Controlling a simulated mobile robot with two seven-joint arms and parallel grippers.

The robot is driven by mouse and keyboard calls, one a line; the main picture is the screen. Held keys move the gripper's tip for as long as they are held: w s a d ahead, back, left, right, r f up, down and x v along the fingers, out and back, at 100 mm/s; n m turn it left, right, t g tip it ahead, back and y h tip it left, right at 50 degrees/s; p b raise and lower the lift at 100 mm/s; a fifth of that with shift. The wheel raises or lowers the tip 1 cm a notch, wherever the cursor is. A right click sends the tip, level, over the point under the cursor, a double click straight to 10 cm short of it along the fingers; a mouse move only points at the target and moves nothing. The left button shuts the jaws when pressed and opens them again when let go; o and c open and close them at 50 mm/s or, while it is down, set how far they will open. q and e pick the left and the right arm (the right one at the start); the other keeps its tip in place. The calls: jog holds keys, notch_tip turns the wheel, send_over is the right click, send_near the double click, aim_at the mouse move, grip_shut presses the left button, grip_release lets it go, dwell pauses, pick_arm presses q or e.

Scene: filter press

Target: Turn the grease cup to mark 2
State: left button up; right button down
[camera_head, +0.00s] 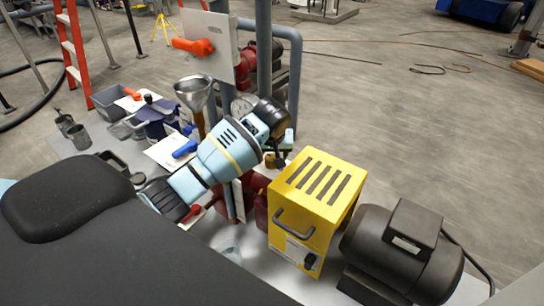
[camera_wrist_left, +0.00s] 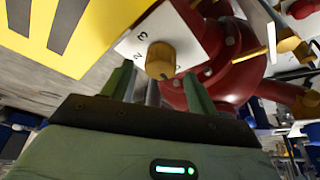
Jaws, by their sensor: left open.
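The grease cup (camera_wrist_left: 161,58) is a round brass knob in front of a white plate (camera_wrist_left: 185,35) in the left wrist view. The digits 2 and 3 show on the plate to the left of the knob; a pointer setting is not clear. My left gripper (camera_wrist_left: 158,88) is open, its green fingers below and to either side of the knob. I cannot tell whether they touch it. My right gripper is not in view.
A yellow slotted guard (camera_head: 316,190) and a black motor (camera_head: 400,245) stand right of my wrist. A red pump body (camera_wrist_left: 225,60) lies behind and right of the cup. A funnel (camera_head: 194,92), an orange-handled valve (camera_head: 194,46) and grey pipes stand behind my arm.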

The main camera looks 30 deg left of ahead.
pick_arm(q)
jog(key=v, duration=0.5)
jog(key=shift+s+d+r, duration=0.1)
jog(key=shift+r, duration=0.2)
